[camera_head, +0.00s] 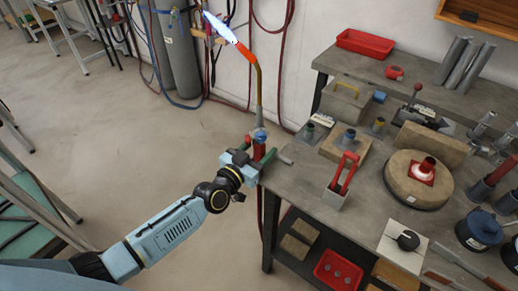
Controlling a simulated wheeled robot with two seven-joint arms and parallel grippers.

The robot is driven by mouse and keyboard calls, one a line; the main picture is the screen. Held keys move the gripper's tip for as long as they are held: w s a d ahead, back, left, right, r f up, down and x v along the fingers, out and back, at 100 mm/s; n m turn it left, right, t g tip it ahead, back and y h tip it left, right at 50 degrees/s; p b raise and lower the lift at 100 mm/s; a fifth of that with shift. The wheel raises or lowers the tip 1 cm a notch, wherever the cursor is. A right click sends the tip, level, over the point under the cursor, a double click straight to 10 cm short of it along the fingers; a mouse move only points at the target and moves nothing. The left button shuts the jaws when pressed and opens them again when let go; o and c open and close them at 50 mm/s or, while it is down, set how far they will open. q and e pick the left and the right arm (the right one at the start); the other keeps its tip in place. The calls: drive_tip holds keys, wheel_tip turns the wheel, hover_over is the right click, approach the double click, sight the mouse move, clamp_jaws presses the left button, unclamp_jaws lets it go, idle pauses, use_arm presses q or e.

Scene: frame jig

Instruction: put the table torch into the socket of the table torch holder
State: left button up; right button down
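The table torch (258,95) stands upright at the table's left edge, with a red lower body, a thin brass tube, a red head and a white-blue flame pointing up and left. My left gripper (257,153) comes in from the lower left and is shut around the torch's red lower body. My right gripper is out of view.
The grey workbench (297,208) is crowded. A metal block with a red lever (345,178), small coloured-top fittings and a lidded box (346,100) stand between torch and round board (398,190). Dark canisters (480,230) stand at right. Gas cylinders and hoses are behind.

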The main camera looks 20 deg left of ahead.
use_arm(q)
drive_tip(key=shift+s+f, duration=0.1)
drive_tip(key=shift+f, duration=0.1)
drive_tip(key=p+v, duration=0.1)
drive_tip(key=v, duration=1.1)
drive_tip(key=shift+r, duration=0.25)
drive_tip(key=shift+p, duration=0.3)
